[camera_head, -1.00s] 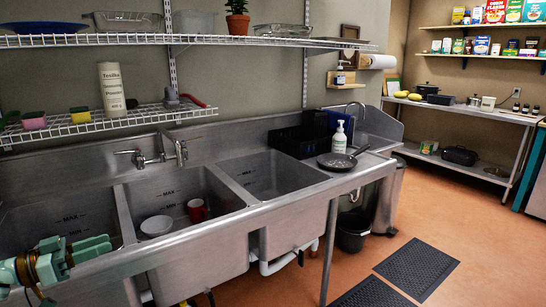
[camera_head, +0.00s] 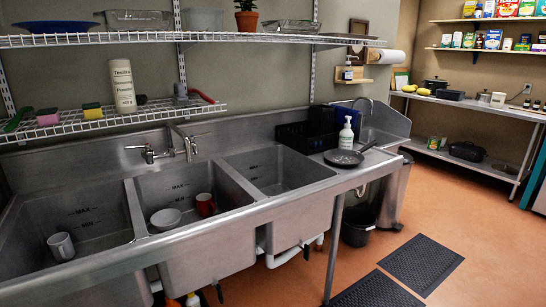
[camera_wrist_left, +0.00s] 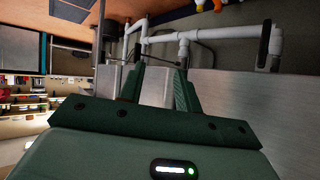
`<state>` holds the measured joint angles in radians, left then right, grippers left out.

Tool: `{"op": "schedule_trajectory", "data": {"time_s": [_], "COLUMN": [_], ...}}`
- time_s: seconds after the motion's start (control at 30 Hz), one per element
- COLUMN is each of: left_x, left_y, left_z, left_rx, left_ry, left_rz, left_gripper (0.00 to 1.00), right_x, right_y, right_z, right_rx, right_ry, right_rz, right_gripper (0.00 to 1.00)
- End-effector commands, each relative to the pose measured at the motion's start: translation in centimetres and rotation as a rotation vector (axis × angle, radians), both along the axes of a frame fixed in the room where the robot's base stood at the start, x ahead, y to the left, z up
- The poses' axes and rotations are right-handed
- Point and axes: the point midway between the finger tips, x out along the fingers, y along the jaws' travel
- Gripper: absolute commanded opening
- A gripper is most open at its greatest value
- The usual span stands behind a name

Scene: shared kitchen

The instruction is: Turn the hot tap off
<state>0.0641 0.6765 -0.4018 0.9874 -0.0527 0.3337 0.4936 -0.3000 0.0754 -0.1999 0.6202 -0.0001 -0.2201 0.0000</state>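The tap (camera_head: 172,145) is a metal mixer on the sink's back wall, above the middle basin. One lever handle (camera_head: 148,154) points left and another (camera_head: 191,146) stands at the right of the body. I cannot tell which is hot, and no water stream is clear. My left gripper (camera_wrist_left: 160,72) shows only in the left wrist view. Its two dark green fingers are apart with nothing held, and it faces the white pipes (camera_wrist_left: 205,34) beneath the sink. It is away from the tap. My right gripper is not in view.
The left basin holds a grey mug (camera_head: 61,246); the middle one holds a white bowl (camera_head: 166,219) and a red mug (camera_head: 206,204). A wire shelf (camera_head: 110,122) with sponges and a bottle hangs above the tap. A pan (camera_head: 344,157) lies on the right drainboard.

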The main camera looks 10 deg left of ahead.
Motion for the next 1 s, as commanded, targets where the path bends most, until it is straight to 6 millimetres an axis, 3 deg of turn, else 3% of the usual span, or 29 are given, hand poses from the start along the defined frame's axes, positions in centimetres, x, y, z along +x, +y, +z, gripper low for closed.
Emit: {"op": "schedule_trajectory", "data": {"time_s": [0.03, 0.1, 0.3, 0.43, 0.6, 0.7, 0.8, 1.0], "left_x": [-2.8, -6.6, -19.0, -27.6, -37.3, -41.2, -43.4, -44.4], "left_y": [-1.0, -2.3, -7.1, -11.1, -16.3, -18.4, -19.7, -20.3], "left_z": [-2.8, -6.4, -14.2, -17.4, -19.2, -19.4, -19.3, -19.3], "left_rx": [0.02, 0.058, 0.141, 0.17, 0.183, 0.183, 0.181, 0.181], "left_ry": [0.069, 0.167, 0.458, 0.65, 0.86, 0.942, 0.99, 1.012], "left_rz": [0.023, 0.043, 0.05, 0.022, -0.038, -0.07, -0.092, -0.103], "left_gripper": [0.34, 0.34, 0.34, 0.34, 0.34, 0.34, 0.34, 0.34], "right_x": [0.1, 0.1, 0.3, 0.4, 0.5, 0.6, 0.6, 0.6], "right_y": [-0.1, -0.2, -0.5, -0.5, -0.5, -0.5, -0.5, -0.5], "right_z": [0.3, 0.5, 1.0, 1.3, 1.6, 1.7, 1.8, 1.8], "right_rx": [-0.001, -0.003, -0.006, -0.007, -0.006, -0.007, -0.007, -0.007], "right_ry": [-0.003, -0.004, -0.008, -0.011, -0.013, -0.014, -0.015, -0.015], "right_rz": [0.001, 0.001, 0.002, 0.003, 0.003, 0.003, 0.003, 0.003], "right_gripper": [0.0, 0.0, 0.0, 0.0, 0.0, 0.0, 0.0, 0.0]}}
